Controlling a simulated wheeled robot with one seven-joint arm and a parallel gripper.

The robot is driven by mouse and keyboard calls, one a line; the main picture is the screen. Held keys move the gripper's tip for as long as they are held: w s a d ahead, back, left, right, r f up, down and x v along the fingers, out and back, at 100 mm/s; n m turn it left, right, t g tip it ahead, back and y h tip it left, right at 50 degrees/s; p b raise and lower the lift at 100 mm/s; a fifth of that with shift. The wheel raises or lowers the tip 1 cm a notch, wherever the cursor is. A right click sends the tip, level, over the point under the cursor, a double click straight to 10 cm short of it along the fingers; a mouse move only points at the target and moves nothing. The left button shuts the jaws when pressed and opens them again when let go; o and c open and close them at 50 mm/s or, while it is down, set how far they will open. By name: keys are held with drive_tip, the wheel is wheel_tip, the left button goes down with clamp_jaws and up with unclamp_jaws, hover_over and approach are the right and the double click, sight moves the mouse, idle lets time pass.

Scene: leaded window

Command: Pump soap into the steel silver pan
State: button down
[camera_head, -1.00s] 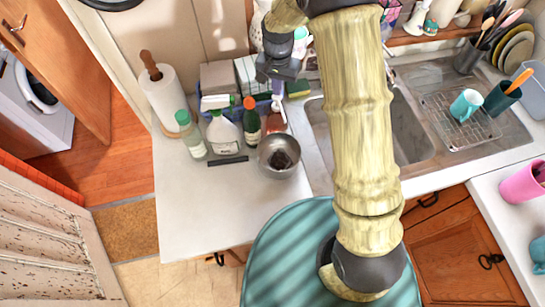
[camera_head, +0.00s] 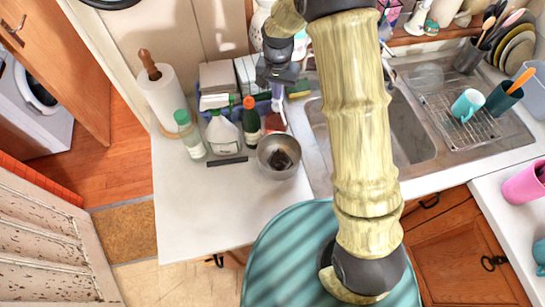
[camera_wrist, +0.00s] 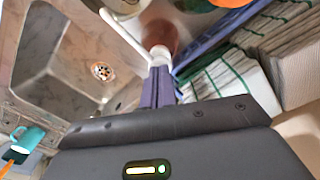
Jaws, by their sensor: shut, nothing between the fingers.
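The steel silver pan (camera_head: 267,168) stands on the white counter left of the sink, with something dark inside it. Behind it is a reddish soap bottle (camera_head: 274,122), largely hidden by my gripper (camera_head: 277,103) in the head view. In the wrist view the bottle (camera_wrist: 160,30) has a white pump head (camera_wrist: 159,52), with a white spout pointing to the upper left. My gripper (camera_wrist: 157,88) is shut and empty. Its tips are right at the pump head; I cannot tell whether they touch it.
A dark green bottle (camera_head: 251,125), a white spray bottle (camera_head: 222,135), a clear green-capped bottle (camera_head: 191,138) and a paper towel roll (camera_head: 165,98) stand left of the soap. Boxes (camera_head: 219,77) are behind. The sink (camera_head: 412,130) lies right. The front counter is clear.

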drive_tip(key=shift+r+p, duration=0.95)
drive_tip(key=shift+r, duration=0.45)
drive_tip(key=shift+r, duration=0.1)
wheel_tip(320, 180, up, 6)
drive_tip(key=p, duration=0.4)
drive_tip(key=shift+d, duration=0.1)
idle(0.4)
drive_tip(key=s+d+f+n+t+b, duration=0.1)
drive_tip(key=s+d+n+t+b, duration=0.1)
drive_tip(key=s+d+b, duration=0.6)
drive_tip(key=s+d, duration=0.7)
drive_tip(key=s, duration=0.3)
drive_tip(key=shift+s+f+n+t, duration=0.3)
drive_tip(key=shift+s+f+n, duration=0.05)
drive_tip(key=shift+s+n, duration=0.05)
drive_tip(key=shift+d, duration=0.1)
